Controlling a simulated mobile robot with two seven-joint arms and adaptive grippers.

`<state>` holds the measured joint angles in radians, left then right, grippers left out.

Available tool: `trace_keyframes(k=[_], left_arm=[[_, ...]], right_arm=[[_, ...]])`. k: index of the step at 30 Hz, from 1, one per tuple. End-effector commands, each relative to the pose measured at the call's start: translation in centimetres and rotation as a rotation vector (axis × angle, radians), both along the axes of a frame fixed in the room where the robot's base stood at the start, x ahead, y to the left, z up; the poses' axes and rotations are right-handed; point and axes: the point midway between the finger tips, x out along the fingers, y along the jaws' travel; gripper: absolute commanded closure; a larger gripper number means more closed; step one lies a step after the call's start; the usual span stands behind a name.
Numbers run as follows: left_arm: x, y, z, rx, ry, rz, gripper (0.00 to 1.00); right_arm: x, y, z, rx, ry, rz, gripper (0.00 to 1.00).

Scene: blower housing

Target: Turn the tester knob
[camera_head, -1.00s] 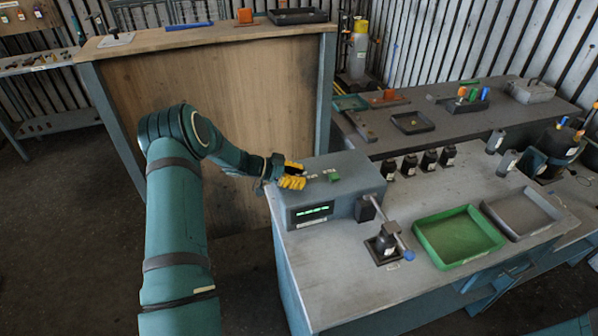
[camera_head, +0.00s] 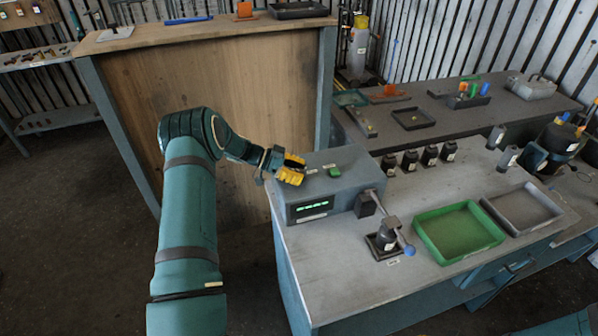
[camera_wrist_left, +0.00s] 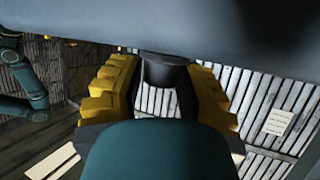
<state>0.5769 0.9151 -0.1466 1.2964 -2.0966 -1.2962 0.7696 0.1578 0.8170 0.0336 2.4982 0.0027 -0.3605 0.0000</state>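The tester (camera_head: 345,190) is a grey box on the left end of the bench, with a lit green display (camera_head: 312,207) on its front and a small green part (camera_head: 334,172) on top. My left gripper (camera_head: 292,169) is at the tester's left upper edge and hides the knob in the head view. In the left wrist view, the dark round tester knob (camera_wrist_left: 165,72) sticks out from a grey surface between the yellow fingertips of my left gripper (camera_wrist_left: 164,78). The fingers appear to meet it on both sides. My right gripper is not in view.
A small fixture with a lever (camera_head: 387,236) stands close to the tester's right. A green tray (camera_head: 420,243) and a grey tray (camera_head: 494,207) lie farther right. Several dark cylinders (camera_head: 409,161) line the bench's back. A wooden panel (camera_head: 210,95) stands behind my left arm.

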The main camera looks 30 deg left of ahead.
Motion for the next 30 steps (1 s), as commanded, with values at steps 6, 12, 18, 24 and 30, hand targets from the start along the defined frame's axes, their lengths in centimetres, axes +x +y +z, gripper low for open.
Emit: trace_keyframes(k=[6,12,18,24,30], left_arm=[[0.0,0.0,0.0,-0.001,0.0,0.0,0.37],[-0.1,0.2,0.1,0.0,-0.001,0.002,0.37],[-1.0,2.2,1.0,0.003,-0.002,0.003,0.37],[-2.8,5.6,2.6,0.002,-0.001,0.004,0.37],[-4.2,8.4,3.9,0.001,-0.002,0.001,0.37]], right_arm=[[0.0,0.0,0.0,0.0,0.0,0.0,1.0],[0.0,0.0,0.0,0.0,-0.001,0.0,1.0],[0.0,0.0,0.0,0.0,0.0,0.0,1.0],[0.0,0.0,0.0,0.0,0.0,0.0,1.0],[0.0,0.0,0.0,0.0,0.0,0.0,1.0]])
